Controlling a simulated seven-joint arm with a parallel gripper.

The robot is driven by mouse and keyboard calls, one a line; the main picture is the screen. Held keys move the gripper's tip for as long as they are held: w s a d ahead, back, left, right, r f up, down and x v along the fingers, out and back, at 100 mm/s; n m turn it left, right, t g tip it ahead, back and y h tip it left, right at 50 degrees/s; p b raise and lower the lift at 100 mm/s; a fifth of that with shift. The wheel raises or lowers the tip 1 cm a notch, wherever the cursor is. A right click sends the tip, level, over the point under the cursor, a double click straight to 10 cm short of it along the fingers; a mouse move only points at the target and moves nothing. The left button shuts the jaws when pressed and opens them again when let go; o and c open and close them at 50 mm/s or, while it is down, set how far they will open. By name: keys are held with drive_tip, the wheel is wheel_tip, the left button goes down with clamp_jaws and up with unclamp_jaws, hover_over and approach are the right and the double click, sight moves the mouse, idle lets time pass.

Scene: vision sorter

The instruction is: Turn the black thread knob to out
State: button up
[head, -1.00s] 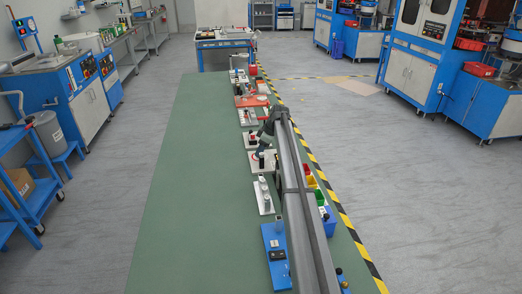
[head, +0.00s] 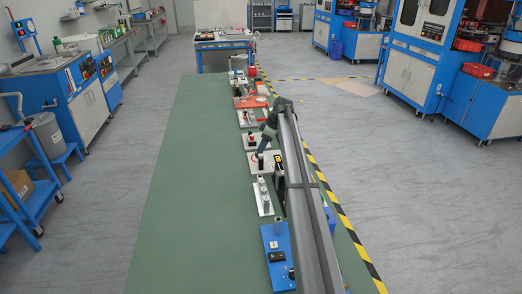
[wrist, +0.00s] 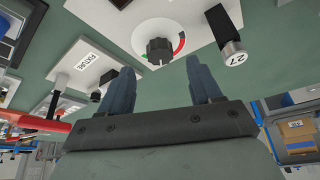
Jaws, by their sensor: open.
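The black knob (wrist: 159,51) sits on a round white dial with a red arc at its right and a green mark at its left, on a white plate (wrist: 118,38). My gripper (wrist: 160,74) is open and empty in the wrist view. Its two blue-grey fingers stand on either side of the knob in the picture, with visible gaps, and do not appear to touch it. In the head view my gripper (head: 263,152) is over a white plate (head: 256,168) on the green bench; the knob is too small to tell there.
A dark post marked 21 (wrist: 233,53) stands right of the dial in the wrist view. A plate labelled FIXTURE (wrist: 86,67) lies to the left. In the head view, a blue panel (head: 275,238) is nearer, and the left of the green bench (head: 195,200) is clear.

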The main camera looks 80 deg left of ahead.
drive_tip(key=v, duration=0.9)
drive_tip(key=shift+r, duration=0.3)
drive_tip(key=shift+w, duration=0.1)
drive_tip(key=s+d, duration=0.4)
drive_tip(key=s, duration=0.2)
drive_tip(key=a+f+m+t, duration=0.1)
drive_tip(key=a+f+m, duration=0.1)
drive_tip(key=f+m, duration=0.1)
drive_tip(key=a+f+m+y, duration=0.1)
drive_tip(key=a+f+m, duration=0.1)
drive_tip(key=f, duration=0.3)
drive_tip(key=a+f+m+t+y, duration=0.1)
drive_tip(key=a+f+m, duration=0.1)
drive_tip(key=f+m, duration=0.1)
drive_tip(key=shift+w+f+m+t, duration=0.15)
drive_tip(key=shift+w+f+m, duration=0.05)
drive_tip(key=shift+f, duration=0.25)
drive_tip(key=shift+w+f+m+t, duration=0.15)
drive_tip(key=shift+w+f+m, duration=0.05)
drive_tip(key=shift+f, duration=0.25)
drive_tip(key=shift+d, duration=0.1)
